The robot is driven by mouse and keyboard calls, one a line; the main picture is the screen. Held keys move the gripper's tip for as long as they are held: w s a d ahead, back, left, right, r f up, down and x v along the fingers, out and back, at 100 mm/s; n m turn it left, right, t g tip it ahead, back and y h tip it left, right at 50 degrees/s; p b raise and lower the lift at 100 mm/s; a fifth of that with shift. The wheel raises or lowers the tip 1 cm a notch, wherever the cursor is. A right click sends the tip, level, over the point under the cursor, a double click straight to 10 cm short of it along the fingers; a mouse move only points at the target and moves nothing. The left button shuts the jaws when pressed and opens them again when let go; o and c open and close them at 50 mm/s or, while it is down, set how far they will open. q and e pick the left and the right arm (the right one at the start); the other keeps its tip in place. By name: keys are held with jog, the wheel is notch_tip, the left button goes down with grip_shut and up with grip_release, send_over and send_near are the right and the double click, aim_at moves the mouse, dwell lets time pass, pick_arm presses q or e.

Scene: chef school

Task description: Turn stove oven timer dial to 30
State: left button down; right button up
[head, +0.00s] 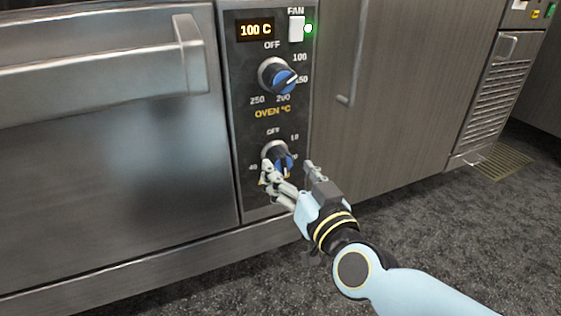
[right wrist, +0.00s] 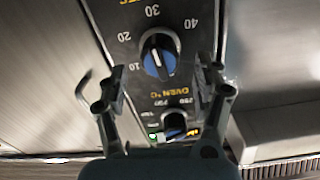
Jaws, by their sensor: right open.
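The oven timer dial (head: 283,157) is the lower knob on the dark control panel, round with a silver rim and a blue face. In the right wrist view the timer dial (right wrist: 159,56) appears upside down, with 10, 20, 30 and 40 printed around it. It has a pale pointer line; I cannot tell its exact setting. My right gripper (head: 287,172) is open at the dial in the head view, its fingers partly covering the dial's lower edge and numbers. In the right wrist view its fingers (right wrist: 162,88) are spread, with nothing between them. My left gripper is not in view.
The oven temperature dial (head: 278,76) sits above the timer, under a display (head: 255,30) reading 100 C and a fan switch (head: 296,29) with a green light. The oven handle (head: 110,65) juts out at left. A cabinet handle (head: 352,60) stands at right.

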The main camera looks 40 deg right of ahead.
aim_at(285, 166)
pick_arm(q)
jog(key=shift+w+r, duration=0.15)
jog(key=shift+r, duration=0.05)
pick_arm(e)
jog(key=shift+x, duration=2.35)
jog(key=shift+c, duration=0.4)
jog(key=c, duration=1.1)
jog(key=shift+m+p, duration=0.35)
jog(key=shift+m, duration=0.25)
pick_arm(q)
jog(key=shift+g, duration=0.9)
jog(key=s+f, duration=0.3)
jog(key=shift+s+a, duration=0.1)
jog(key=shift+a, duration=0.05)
pick_arm(e)
jog(key=o, duration=1.2)
jog(key=v, duration=1.2)
